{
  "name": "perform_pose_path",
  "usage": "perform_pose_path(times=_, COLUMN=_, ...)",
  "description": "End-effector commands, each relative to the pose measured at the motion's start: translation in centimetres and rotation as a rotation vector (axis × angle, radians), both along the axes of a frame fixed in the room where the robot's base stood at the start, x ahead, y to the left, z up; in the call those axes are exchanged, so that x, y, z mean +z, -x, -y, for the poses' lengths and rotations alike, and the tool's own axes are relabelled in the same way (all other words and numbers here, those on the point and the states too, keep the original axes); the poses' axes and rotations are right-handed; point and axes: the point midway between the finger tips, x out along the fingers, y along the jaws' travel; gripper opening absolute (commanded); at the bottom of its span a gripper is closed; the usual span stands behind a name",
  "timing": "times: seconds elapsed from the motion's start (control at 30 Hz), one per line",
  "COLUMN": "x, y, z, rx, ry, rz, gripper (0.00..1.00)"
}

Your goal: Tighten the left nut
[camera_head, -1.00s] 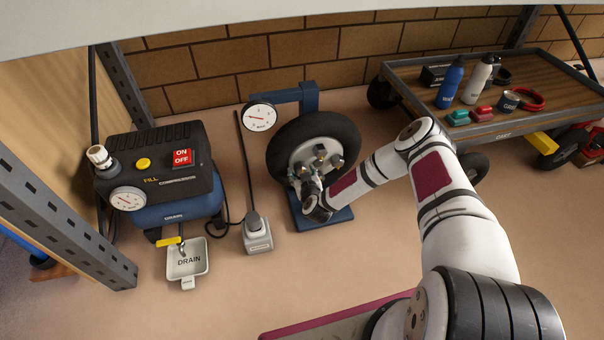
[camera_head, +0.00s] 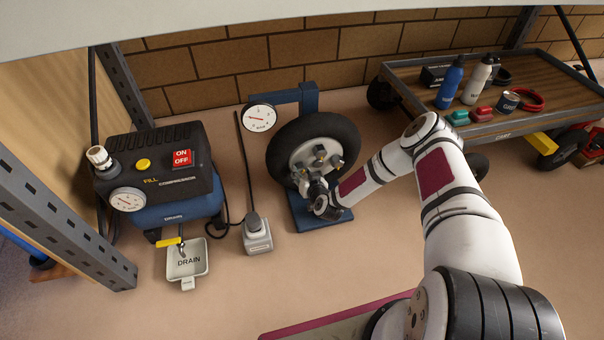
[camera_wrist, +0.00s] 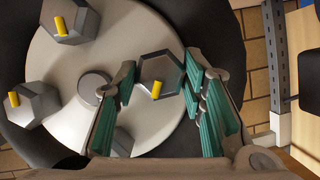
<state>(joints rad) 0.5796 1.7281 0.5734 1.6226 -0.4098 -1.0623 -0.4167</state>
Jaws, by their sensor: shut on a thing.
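The wheel (camera_head: 338,128) stands upright on a blue stand, with several hex nuts around its pale hub. In the wrist view, my gripper (camera_wrist: 155,82) has its green-padded fingers on both sides of a grey hex nut (camera_wrist: 157,68), shut on it. This nut has a yellow mark and sits right of the round hub centre (camera_wrist: 95,87) in that view. In the head view, my gripper (camera_head: 314,186) is at the lower part of the hub and hides the held nut.
A blue compressor (camera_head: 165,208) with a drain tray (camera_head: 188,262) stands to the left. A grey pedal-like block (camera_head: 258,237) is beside the blue stand (camera_head: 335,217). A cart (camera_head: 480,132) with bottles is at the right. The front floor is mostly clear.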

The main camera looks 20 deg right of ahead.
Motion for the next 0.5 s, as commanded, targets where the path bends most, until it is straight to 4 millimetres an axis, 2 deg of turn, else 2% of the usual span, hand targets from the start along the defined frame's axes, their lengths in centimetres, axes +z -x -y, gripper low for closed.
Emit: perform_pose_path(times=0.5, x=-0.24, y=0.04, z=0.38, rx=-0.002, ry=-0.487, rz=0.0, gripper=0.1)
